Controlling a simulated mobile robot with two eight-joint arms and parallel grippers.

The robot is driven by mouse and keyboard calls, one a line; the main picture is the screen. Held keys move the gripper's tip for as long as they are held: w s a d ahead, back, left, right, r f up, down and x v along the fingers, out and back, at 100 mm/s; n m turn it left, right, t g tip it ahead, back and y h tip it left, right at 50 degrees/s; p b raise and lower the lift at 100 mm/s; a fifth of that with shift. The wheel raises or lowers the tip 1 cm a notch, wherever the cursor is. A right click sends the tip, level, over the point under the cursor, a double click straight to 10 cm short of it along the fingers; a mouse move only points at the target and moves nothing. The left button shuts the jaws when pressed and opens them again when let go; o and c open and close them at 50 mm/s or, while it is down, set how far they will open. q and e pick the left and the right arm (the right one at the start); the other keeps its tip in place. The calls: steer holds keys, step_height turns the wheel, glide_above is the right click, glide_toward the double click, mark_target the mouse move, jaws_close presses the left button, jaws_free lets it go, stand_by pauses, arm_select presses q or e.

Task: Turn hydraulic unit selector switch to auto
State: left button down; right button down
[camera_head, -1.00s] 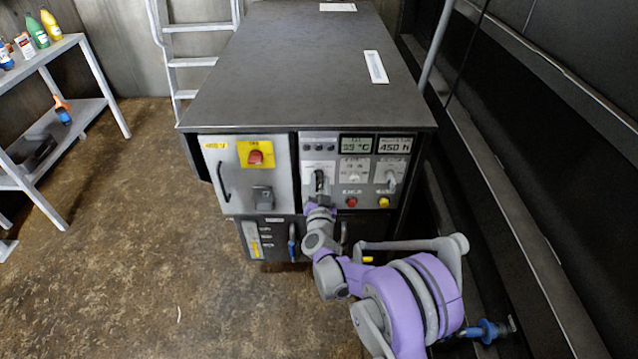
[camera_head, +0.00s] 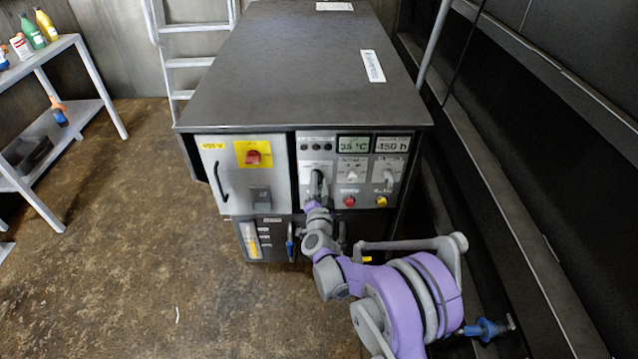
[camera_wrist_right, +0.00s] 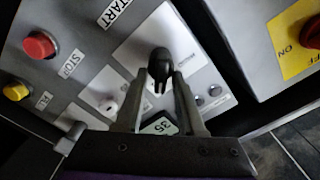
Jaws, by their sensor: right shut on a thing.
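The hydraulic unit (camera_head: 300,75) is a dark-topped cabinet with a grey control panel on its front. The black selector switch (camera_wrist_right: 160,62) sits on a light plate in the right wrist view. In the head view the switch is mostly hidden behind my right gripper (camera_head: 318,187). My right gripper (camera_wrist_right: 158,90) has its two fingers around the black knob and is shut on it. The knob's label is too small to read. My left gripper is not in view.
The panel also has a red button (camera_head: 349,202), a yellow button (camera_head: 382,201) and two displays (camera_head: 354,144). A red switch on a yellow plate (camera_head: 253,153) is to the left. A shelf (camera_head: 85,105) stands at far left, and a dark wall (camera_head: 540,150) closes the right side.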

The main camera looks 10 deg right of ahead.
steer(key=c, duration=0.9)
jaws_free()
steer(key=shift+o, duration=0.2)
steer(key=p+v, duration=0.1)
steer(key=v, duration=1)
steer(key=shift+w+a, duration=0.1)
steer(key=shift+a, duration=0.05)
